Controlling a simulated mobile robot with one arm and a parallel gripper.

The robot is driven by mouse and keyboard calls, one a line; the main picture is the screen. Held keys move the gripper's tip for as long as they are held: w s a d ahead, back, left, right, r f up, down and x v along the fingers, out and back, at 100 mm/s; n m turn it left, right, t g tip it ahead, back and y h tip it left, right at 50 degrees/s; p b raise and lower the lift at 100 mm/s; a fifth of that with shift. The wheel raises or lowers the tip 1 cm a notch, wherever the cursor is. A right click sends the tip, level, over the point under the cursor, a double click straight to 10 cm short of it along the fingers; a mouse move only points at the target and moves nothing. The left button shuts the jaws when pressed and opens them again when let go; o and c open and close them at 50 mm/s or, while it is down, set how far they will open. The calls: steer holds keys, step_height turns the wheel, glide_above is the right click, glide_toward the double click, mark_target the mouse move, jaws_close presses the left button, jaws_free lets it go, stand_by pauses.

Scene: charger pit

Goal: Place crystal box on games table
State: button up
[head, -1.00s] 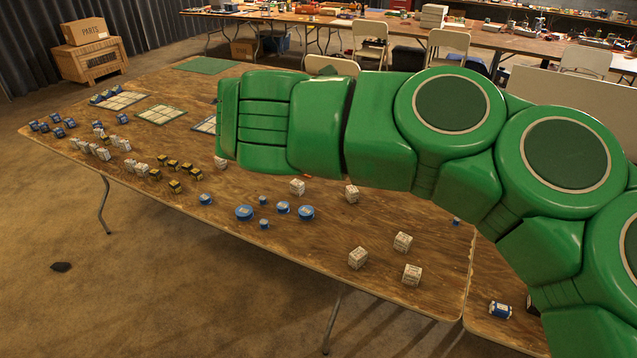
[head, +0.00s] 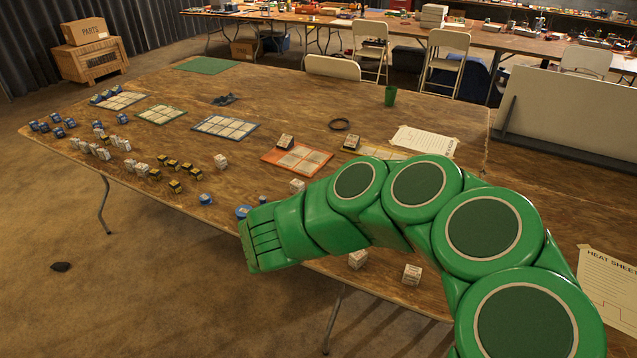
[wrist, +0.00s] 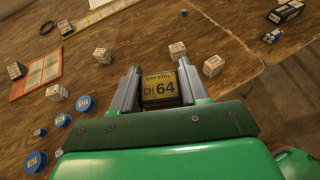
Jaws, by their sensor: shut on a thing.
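The crystal box (wrist: 160,88) is black with a yellow label reading "CRYSTAL CH 64". In the wrist view it sits between the two grey fingers of my gripper (wrist: 160,68), which are shut on it. In the head view my green arm reaches left over the front edge of a large wooden table (head: 290,95); the fingers and the held box are hidden there. The wrist view shows wooden tabletop (wrist: 120,32) below the box. No label shows which table is the games table.
White cubes (head: 358,259) and blue round tins (wrist: 86,103) lie near the gripper. Coloured grid mats (head: 297,160), a black ring (head: 340,124) and a green cup (head: 390,95) are farther back. Small black-and-yellow boxes (head: 174,187) stand left. A table seam (wrist: 262,68) runs at right.

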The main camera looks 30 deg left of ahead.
step_height(320, 180, down, 7)
steer(key=shift+w+a+f, duration=1.3)
steer(key=shift+w+f, duration=0.3)
steer(key=shift+w, duration=0.2)
steer(key=shift+w+a+f, duration=1.35)
steer(key=shift+w+f, duration=0.25)
steer(key=shift+w, duration=0.2)
steer(key=shift+w+a+f, duration=1.3)
steer(key=shift+w+f, duration=0.3)
steer(key=shift+w, duration=0.2)
steer(key=shift+w+a+f, duration=0.1)
steer(key=shift+w+f, duration=0.15)
steer(key=shift+f, duration=1.65)
steer(key=shift+f, duration=0.15)
steer(key=o, duration=1)
